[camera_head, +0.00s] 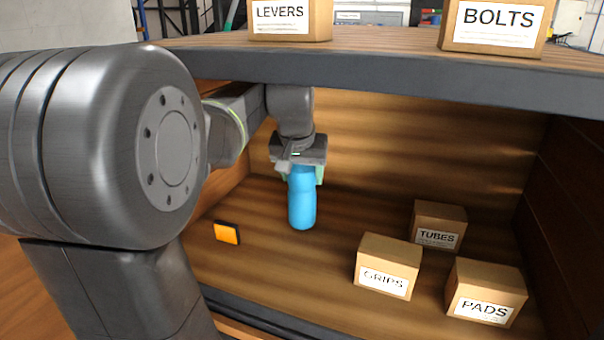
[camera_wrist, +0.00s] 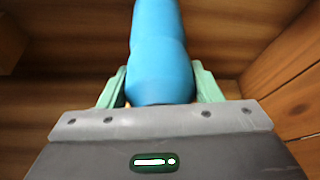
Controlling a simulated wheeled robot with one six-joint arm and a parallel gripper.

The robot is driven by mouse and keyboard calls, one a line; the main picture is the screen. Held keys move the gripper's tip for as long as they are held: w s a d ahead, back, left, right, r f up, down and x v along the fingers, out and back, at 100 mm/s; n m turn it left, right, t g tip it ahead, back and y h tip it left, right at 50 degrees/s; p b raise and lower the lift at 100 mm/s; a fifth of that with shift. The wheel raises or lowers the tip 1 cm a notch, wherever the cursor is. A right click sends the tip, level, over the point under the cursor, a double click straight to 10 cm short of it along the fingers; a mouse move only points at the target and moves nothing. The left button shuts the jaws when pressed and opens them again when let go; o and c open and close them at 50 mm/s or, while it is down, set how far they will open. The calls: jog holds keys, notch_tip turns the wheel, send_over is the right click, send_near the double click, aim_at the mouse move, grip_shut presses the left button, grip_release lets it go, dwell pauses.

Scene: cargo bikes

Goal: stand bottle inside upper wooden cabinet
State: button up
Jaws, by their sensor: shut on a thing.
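A blue bottle (camera_head: 302,200) is upright inside the wooden cabinet (camera_head: 400,130), on the left half of the compartment. My gripper (camera_head: 304,174) reaches in from the upper left and is shut on the bottle's upper end from above. In the wrist view, the green fingers of my gripper (camera_wrist: 160,88) sit on either side of the blue bottle (camera_wrist: 160,45). The bottle's lower end is at or just above the cabinet floor; I cannot tell whether it touches. Its top is hidden by my gripper.
Boxes marked GRIPS (camera_head: 388,266), TUBES (camera_head: 438,226) and PADS (camera_head: 486,293) stand to the right on the cabinet floor. An orange block (camera_head: 227,233) lies to the left. The cabinet top (camera_head: 370,68) bears boxes marked LEVERS (camera_head: 290,18) and BOLTS (camera_head: 497,25). The floor around the bottle is clear.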

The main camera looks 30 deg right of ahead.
jog(key=shift+f, duration=0.65)
jog(key=shift+s+a+r, duration=0.1)
jog(key=shift+s+a, duration=0.3)
jog(key=shift+s, duration=0.05)
jog(key=shift+w+d, duration=0.2)
jog(key=shift+s+a+f+b, duration=0.1)
jog(key=shift+f+b, duration=0.15)
jog(key=shift+b, duration=0.15)
jog(key=o, duration=1.3)
jog(key=shift+c, duration=0.2)
jog(key=shift+r, duration=0.1)
